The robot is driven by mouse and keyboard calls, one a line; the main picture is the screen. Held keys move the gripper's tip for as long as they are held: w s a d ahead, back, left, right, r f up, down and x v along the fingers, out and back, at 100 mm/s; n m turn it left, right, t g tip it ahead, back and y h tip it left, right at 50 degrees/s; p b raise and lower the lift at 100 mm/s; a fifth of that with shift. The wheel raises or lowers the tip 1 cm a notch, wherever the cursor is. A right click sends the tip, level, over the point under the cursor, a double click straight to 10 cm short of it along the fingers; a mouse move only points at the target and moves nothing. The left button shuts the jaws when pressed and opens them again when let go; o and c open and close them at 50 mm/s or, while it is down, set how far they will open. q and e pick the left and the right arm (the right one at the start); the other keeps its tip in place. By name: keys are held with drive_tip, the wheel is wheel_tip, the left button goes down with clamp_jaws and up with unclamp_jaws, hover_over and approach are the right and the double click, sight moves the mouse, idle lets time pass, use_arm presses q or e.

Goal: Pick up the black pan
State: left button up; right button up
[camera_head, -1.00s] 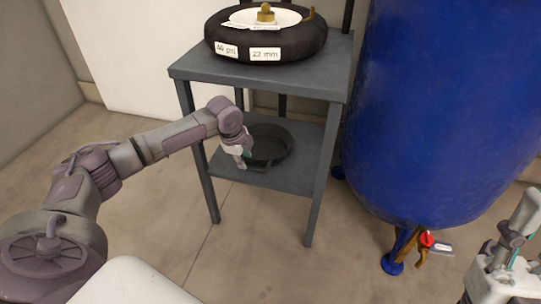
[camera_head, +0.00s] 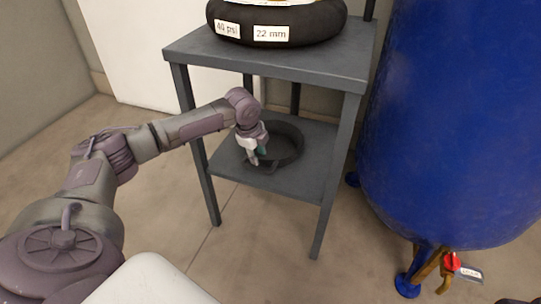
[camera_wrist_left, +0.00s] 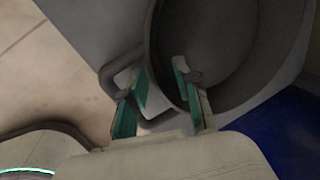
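The black pan (camera_head: 284,147) is a round dark pan lying on the lower shelf of a grey metal stand. In the left wrist view the pan (camera_wrist_left: 235,50) fills the upper right, with a loop-shaped handle on its left side. My left gripper (camera_head: 256,157) is at the pan's near left side, pointing down. In the wrist view its green-padded fingers (camera_wrist_left: 158,95) are apart, one over the pan's inside and one by the handle, with the pan's wall between them. Contact with the pan cannot be told. My right gripper is not in view.
The grey stand's upper shelf (camera_head: 265,65) lies above the pan and carries a black tire (camera_head: 305,28) with labels. A large blue tank (camera_head: 455,110) with a red valve (camera_head: 451,262) stands close on the right. The floor at the front is clear.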

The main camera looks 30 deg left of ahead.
use_arm(q)
drive_tip(key=shift+b+x, duration=0.4)
drive_tip(key=shift+x, duration=0.75)
clamp_jaws()
drive_tip(key=shift+r, duration=0.1)
